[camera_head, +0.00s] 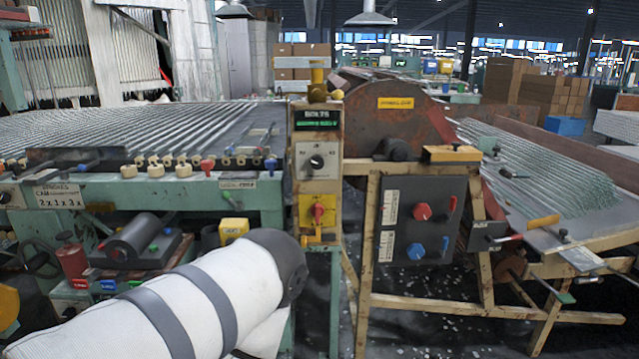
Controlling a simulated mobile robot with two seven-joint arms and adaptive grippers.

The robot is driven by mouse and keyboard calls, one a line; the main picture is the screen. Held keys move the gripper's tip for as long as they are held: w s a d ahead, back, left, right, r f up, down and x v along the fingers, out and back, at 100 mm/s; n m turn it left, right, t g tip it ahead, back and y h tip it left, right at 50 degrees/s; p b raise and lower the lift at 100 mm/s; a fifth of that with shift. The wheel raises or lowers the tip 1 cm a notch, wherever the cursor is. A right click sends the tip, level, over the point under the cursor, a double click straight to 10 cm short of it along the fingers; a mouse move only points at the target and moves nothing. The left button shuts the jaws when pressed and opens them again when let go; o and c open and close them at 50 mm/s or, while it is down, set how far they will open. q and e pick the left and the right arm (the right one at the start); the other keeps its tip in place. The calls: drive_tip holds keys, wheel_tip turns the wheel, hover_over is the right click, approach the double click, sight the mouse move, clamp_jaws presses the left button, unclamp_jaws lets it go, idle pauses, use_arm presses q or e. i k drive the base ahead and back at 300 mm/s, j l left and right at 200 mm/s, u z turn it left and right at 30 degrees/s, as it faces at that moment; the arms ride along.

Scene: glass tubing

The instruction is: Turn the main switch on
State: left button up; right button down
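A red rotary switch (318,211) on a yellow plate sits low on the narrow upright control panel (318,145) in the middle. I take it for the main switch, but its label is too small to read. Its red handle looks roughly upright. Above it is a black knob (316,162) on a pale plate, and above that a dark display with green text (317,118). My white left arm comes in from the lower left, and its grey joint lies below and left of the panel, apart from the switch in the picture. Neither gripper is in view.
To the right, a dark box (423,219) on a wooden frame carries a red knob (422,212) and a blue knob (416,252). A green machine bench (150,190) with glass tubes stands left. Tubes on a sloping table (560,240) stand right.

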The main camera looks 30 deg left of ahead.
sight(317, 210)
drive_tip(key=u, duration=1.05)
